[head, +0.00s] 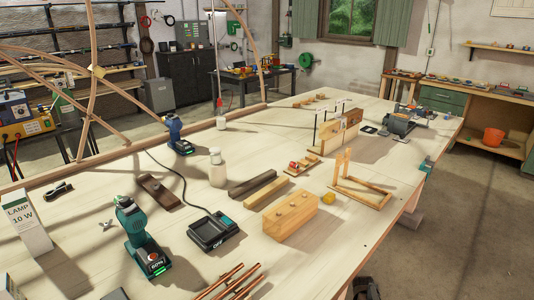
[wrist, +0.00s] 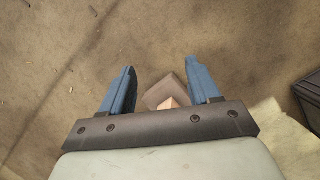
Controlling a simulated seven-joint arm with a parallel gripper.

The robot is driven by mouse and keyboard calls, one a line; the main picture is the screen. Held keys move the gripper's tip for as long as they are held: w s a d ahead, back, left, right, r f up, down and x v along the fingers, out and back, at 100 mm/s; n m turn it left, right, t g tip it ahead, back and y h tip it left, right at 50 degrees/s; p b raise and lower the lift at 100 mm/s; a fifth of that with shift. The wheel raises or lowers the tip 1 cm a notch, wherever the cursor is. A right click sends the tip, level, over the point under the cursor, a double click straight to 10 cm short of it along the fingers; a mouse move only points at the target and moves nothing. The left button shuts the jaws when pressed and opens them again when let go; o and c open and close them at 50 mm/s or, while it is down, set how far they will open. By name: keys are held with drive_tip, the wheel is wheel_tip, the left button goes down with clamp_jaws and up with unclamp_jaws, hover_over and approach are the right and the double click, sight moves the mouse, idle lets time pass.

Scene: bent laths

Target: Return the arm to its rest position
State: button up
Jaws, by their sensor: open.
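My gripper (wrist: 161,66) shows in the wrist view, with its two blue fingers spread wide apart. No held object shows between the fingers. Beyond them lies a brown, stained floor (wrist: 60,60). A greyish-brown block-like shape (wrist: 168,92) with a pale wooden corner shows past the gap between the fingers, partly hidden by the gripper's dark crossbar. I cannot tell what it is. My gripper cannot be made out in the head view.
A pale workbench (head: 330,240) carries a wooden block (head: 290,215), a charger (head: 213,232), a teal drill (head: 140,237), a white bottle (head: 217,170) and copper rods (head: 228,280). Bent laths (head: 92,60) rise at the left. Open floor (head: 460,230) lies right of the bench.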

drive_tip(key=s+a+f+m+g, duration=0.1)
drive_tip(key=s+a+f, duration=0.2)
drive_tip(key=s+a, duration=0.3)
drive_tip(key=s+a+f+m+g+y, duration=0.1)
drive_tip(key=s+a+f, duration=0.2)
drive_tip(key=s+a, duration=0.3)
drive_tip(key=s+a+f+g, duration=0.1)
drive_tip(key=s+a+f, duration=0.3)
drive_tip(key=s, duration=1)
drive_tip(key=shift+s+a+m+g+y, duration=0.3)
drive_tip(key=shift+a+m, duration=0.1)
drive_tip(key=shift+a, duration=0.8)
